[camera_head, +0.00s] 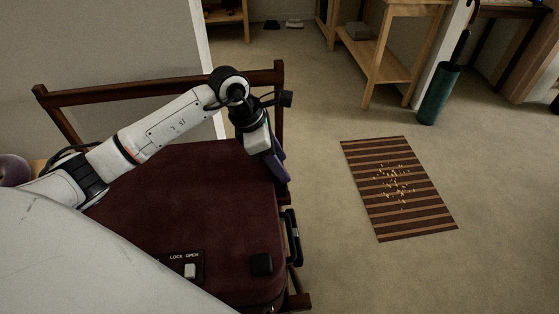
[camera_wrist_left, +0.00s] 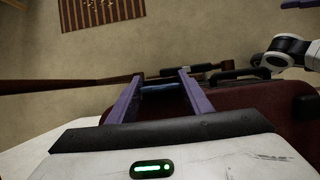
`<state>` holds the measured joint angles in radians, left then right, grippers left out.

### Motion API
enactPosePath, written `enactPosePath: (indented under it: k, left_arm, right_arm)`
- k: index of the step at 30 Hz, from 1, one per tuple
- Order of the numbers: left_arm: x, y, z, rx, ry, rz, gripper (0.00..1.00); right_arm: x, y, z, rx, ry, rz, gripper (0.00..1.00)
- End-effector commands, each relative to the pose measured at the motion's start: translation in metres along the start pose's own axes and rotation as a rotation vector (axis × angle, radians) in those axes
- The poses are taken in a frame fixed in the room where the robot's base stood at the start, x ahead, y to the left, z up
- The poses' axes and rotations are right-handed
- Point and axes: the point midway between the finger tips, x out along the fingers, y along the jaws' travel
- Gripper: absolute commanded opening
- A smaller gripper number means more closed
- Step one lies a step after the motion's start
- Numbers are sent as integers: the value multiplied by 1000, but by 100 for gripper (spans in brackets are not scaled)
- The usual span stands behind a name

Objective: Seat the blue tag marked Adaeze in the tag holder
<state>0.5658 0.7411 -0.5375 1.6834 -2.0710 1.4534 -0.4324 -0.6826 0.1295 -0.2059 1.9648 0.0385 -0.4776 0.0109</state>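My left gripper (camera_head: 280,168) is over the far right corner of the dark red suitcase (camera_head: 170,200). In the left wrist view its two purple fingers (camera_wrist_left: 160,85) stand apart with a blue piece (camera_wrist_left: 160,89), seemingly the blue tag, spanning the gap between them. It appears held by both fingers; no name can be read on it. The head view does not show the tag, which the gripper hides. I cannot make out the tag holder.
The suitcase rests on a dark wooden rack (camera_head: 150,90). A striped mat (camera_head: 398,188) with small bits lies on open floor.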

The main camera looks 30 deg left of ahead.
Motion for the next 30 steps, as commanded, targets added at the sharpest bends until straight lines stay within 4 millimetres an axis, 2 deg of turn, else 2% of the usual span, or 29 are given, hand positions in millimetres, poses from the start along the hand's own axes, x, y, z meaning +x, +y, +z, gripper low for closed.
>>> enactPosePath:
  k: [1, 3, 14, 17, 24, 30]
  left_arm:
    - [0, 0, 0, 0, 0, 0, 55]
    - [0, 0, 0, 0, 0, 0, 62]
    - [-6, 0, 2, 0, 0, 1, 62]
    - [-20, 2, 1, 1, -1, 4, 62]
    - [-72, 2, 1, 2, 0, 6, 62]
    - [-107, 1, 1, 0, -1, 3, 62]
  right_arm:
    - [0, 0, 0, -1, 0, 0, 31]
    - [0, 0, 0, -1, -1, 0, 31]
    - [-3, 0, -1, 0, -4, 1, 31]
    - [-2, 0, 1, 0, -6, 1, 31]
    - [-1, 0, 6, 1, -15, 1, 31]
    - [-2, 0, 6, 2, -14, 1, 31]
